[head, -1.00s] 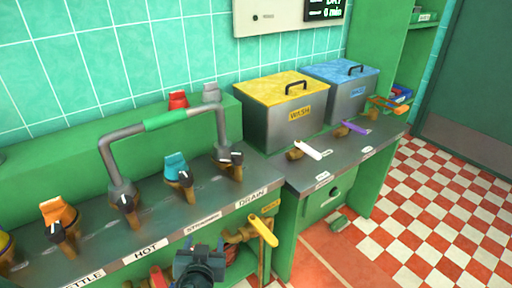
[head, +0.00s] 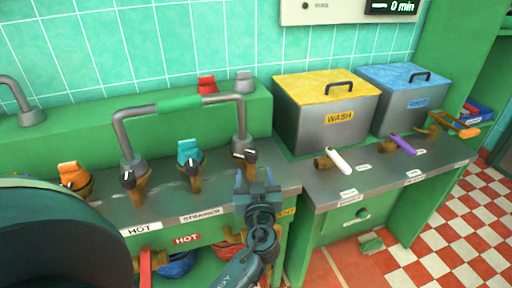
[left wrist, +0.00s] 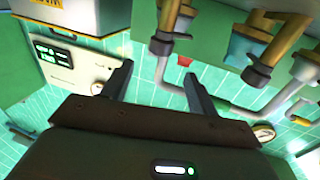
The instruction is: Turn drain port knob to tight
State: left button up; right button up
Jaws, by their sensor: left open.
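The drain port knob (head: 245,155) is a dark knob with a pale mark, on a brass port at the right end of the kettle bench, below the right leg of a grey bridge pipe. My left gripper (head: 256,177) is open and empty, just in front of and below this knob, apart from it as far as I can tell. It hides the DRAIN label. In the left wrist view, the open fingers (left wrist: 157,88) frame tiled wall and grey pipe, and a brass port with a dark knob (left wrist: 161,46) lies beyond them. My right gripper is not in view.
Similar knobs stand left at the teal strainer port (head: 189,157) and HOT port (head: 128,180). The grey pipe with green grip (head: 180,103) arches above. To the right are a white-handled tap (head: 338,160), a purple-handled tap (head: 402,144) and the WASH bin (head: 325,125).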

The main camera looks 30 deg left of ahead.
aim_at(251, 148)
pick_arm(q)
jog(key=p+x, duration=0.2)
jog(key=x, duration=1)
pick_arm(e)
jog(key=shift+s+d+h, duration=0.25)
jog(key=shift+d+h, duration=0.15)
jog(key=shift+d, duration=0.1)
pick_arm(q)
jog(key=shift+c, duration=0.6)
jog(key=c, duration=0.9)
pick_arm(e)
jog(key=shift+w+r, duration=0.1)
